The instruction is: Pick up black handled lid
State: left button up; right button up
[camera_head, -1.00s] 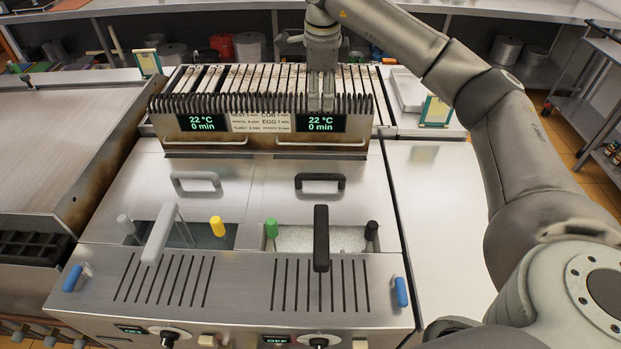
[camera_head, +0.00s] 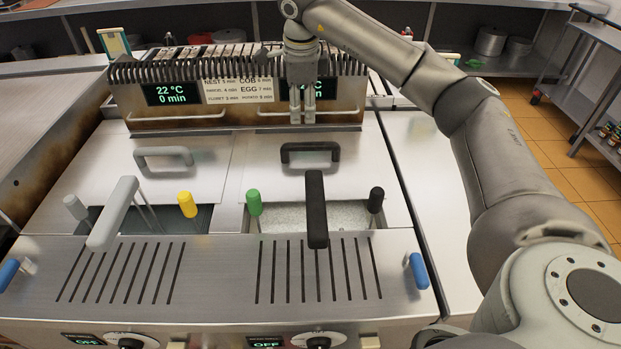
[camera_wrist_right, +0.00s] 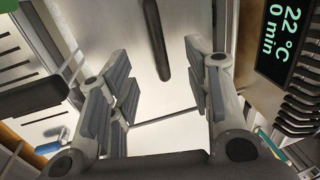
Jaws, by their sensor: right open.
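The black handled lid (camera_head: 285,176) is a flat metal plate over the right fryer bay, with its black handle (camera_head: 310,148) near the back edge. In the right wrist view the same handle (camera_wrist_right: 155,42) runs down from the top, ahead of and between the fingers. My right gripper (camera_head: 302,122) is just behind the handle in the head view, in front of the right display. It points down, apart from the handle. Its fingers (camera_wrist_right: 163,100) are spread with nothing between them. My left gripper is not in view.
A grey handled lid (camera_head: 165,158) lies to the left. In front stand basket handles in black (camera_head: 316,210) and grey (camera_head: 113,213), plus green and yellow knobs. The slatted grill (camera_head: 215,65) rises behind. The metal counter right of the fryer (camera_head: 430,190) is clear.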

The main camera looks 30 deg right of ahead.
aim_at(305, 144)
jog(key=f, duration=0.5)
jog(key=w+f+b, duration=0.1)
jog(key=f, duration=0.2)
jog(key=shift+d+f, duration=0.25)
jog(key=shift+d, duration=0.05)
jog(key=f, duration=0.3)
jog(key=d+f+p, duration=0.1)
jog(key=shift+w+f, duration=0.2)
jog(key=shift+f, duration=0.2)
jog(key=shift+w+f, duration=0.1)
jog(key=shift+f, duration=0.2)
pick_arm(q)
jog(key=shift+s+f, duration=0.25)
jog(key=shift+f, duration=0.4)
pick_arm(e)
jog(key=shift+c, duration=0.5)
grip_shut()
jog(key=shift+r, duration=0.15)
